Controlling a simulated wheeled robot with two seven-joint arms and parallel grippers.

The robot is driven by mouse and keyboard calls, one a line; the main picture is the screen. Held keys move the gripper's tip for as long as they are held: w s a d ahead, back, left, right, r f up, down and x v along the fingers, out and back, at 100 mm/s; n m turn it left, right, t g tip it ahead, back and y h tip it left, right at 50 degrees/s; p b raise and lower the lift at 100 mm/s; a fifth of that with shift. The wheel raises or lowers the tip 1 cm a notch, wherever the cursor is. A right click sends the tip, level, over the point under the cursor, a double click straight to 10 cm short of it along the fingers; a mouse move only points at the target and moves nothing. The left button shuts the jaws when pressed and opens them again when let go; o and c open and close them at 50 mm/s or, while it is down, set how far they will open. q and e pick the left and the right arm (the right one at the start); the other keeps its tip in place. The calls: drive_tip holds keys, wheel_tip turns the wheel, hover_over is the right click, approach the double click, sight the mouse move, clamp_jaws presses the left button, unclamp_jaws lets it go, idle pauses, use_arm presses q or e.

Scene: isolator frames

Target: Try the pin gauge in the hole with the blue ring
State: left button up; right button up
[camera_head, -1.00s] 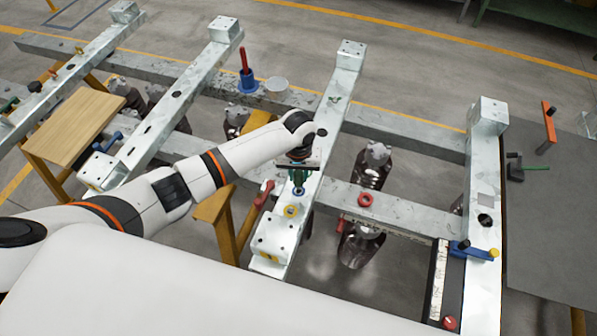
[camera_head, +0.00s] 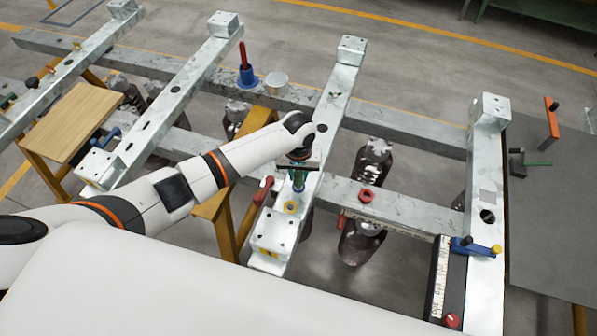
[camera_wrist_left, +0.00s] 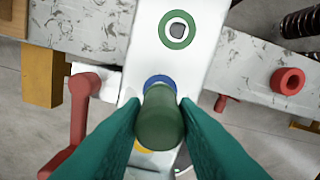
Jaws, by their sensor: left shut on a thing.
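My left gripper (camera_head: 298,180) is shut on the green pin gauge (camera_wrist_left: 162,118) above a pale steel cross-beam. The gauge's rounded green handle sits between the fingertips in the left wrist view. The blue ring (camera_wrist_left: 160,81) shows just past the handle, which covers most of it; it also shows below the fingers in the head view (camera_head: 298,189). The hole inside it is hidden, so I cannot tell whether the pin's tip is in it. On the same beam are a green ring (camera_wrist_left: 178,30) around an open hole and a yellow ring (camera_head: 291,207). My right gripper is out of view.
A red clamp handle (camera_head: 263,190) stands close to the left of the beam. A red ring (camera_head: 366,195) lies on the rail to the right. A blue holder with a red rod (camera_head: 246,73) stands on the far rail. Gaps between the rails open to the floor.

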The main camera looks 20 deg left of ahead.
use_arm(q)
drive_tip(key=shift+f+b, duration=0.55)
drive_tip(key=shift+f, duration=0.8)
idle(0.5)
drive_tip(key=shift+r, duration=0.1)
idle(0.4)
wheel_tip(320, 180, up, 8)
drive_tip(key=p, duration=0.8)
drive_tip(key=shift+f, duration=0.25)
drive_tip(key=shift+f, duration=0.1)
